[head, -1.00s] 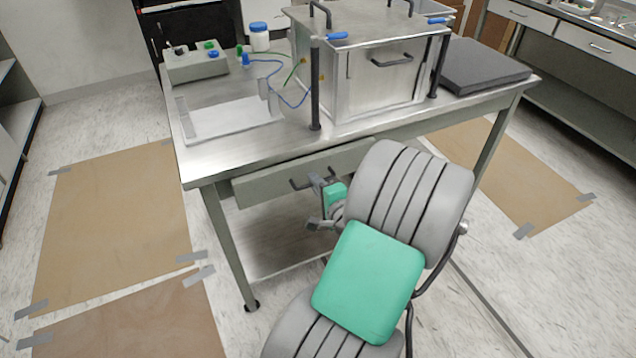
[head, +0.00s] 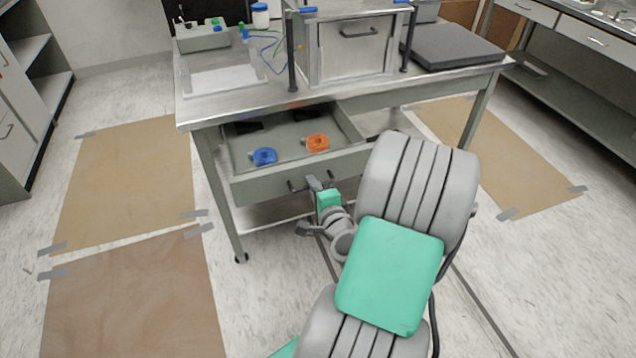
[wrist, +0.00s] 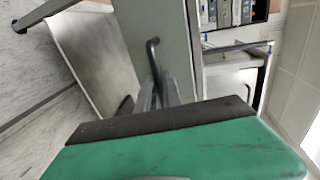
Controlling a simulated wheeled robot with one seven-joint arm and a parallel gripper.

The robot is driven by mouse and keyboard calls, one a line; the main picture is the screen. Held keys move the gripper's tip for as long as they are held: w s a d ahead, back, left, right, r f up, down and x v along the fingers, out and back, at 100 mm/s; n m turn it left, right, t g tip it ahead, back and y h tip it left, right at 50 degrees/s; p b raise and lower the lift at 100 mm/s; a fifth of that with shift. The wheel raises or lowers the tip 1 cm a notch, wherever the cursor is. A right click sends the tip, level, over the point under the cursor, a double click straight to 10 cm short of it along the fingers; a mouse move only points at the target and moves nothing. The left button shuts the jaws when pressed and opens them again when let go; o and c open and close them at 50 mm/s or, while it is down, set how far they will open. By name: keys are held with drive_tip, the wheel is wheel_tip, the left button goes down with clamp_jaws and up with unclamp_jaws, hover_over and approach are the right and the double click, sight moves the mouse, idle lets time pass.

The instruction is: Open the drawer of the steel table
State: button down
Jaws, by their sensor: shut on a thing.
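The steel table (head: 350,97) stands ahead in the head view. Its drawer (head: 275,181) is pulled out toward me, and its inside shows. A blue object (head: 264,156) and an orange object (head: 317,142) lie in the drawer, with dark flat pieces behind them. My gripper (head: 312,184) is at the drawer front, shut on the drawer's dark handle (head: 297,186). In the wrist view the handle (wrist: 153,52) sticks out from the drawer front beside my gripper (wrist: 160,95). My arm partly hides the right end of the drawer.
A steel box with a handle (head: 358,48), a white tray (head: 222,80) and a dark slab (head: 455,47) are on the table. Brown sheets (head: 130,185) are taped to the floor. A counter (head: 570,75) stands at the right. Floor at the left is clear.

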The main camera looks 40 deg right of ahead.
drive_tip(key=shift+s, duration=0.35)
drive_tip(key=c, duration=1.8)
unclamp_jaws()
drive_tip(key=shift+a, duration=0.1)
drive_tip(key=shift+v, duration=3.9)
